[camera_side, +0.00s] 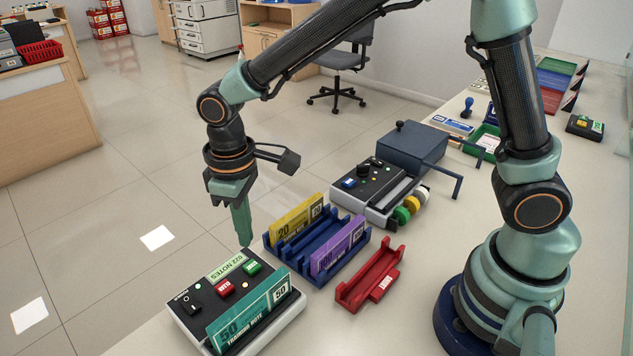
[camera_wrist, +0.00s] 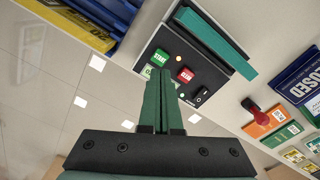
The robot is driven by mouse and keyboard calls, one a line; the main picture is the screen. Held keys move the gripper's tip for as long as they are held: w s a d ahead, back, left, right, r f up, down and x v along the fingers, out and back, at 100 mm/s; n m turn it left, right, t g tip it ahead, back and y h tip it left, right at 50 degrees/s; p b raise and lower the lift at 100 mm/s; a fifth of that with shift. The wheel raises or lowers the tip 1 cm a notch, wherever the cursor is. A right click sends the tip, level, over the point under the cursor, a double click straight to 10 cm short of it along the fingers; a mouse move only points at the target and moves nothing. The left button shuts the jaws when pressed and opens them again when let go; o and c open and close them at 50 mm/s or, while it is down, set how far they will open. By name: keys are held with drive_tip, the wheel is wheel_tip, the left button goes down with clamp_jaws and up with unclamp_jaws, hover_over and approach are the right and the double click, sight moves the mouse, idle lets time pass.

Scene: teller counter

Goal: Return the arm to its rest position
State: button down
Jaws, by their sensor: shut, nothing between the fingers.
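My gripper (camera_side: 245,240) points down over the far edge of the counter, above and behind the note-counting machine (camera_side: 184,320) in the side view. Its green fingers are pressed together with nothing between them; they also show shut in the wrist view (camera_wrist: 159,85). The arm is stretched out from its base at the right. The machine holds a teal 50 training note bundle (camera_side: 250,311) upright at its front. The machine's panel also shows in the wrist view (camera_wrist: 190,65), with green and red buttons.
A blue rack (camera_side: 298,262) holds a yellow bundle (camera_side: 297,222) and a purple bundle (camera_side: 338,246). A red tray (camera_side: 366,278) lies empty beside it. A second machine (camera_side: 378,182) and a dark blue box (camera_side: 412,148) stand behind. The counter's front right is clear around my base.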

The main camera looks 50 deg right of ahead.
drive_tip(key=shift+r, duration=1.35)
drive_tip(key=s+d+r+m+t, duration=0.2)
drive_tip(key=d+r, duration=0.1)
drive_tip(key=d, duration=0.3)
drive_tip(key=s+d+r+m+t, duration=0.1)
drive_tip(key=s+d+r+m, duration=0.1)
drive_tip(key=d, duration=0.5)
drive_tip(key=s+d+r+m+t, duration=0.2)
drive_tip(key=s+d+r, duration=0.1)
drive_tip(key=d+r, duration=0.2)
drive_tip(key=shift+s+d+t, duration=0.3)
drive_tip(key=shift+s+d, duration=0.1)
drive_tip(key=shift+d, duration=0.45)
drive_tip(key=c, duration=1.5)
unclamp_jaws()
drive_tip(key=shift+c, duration=0.2)
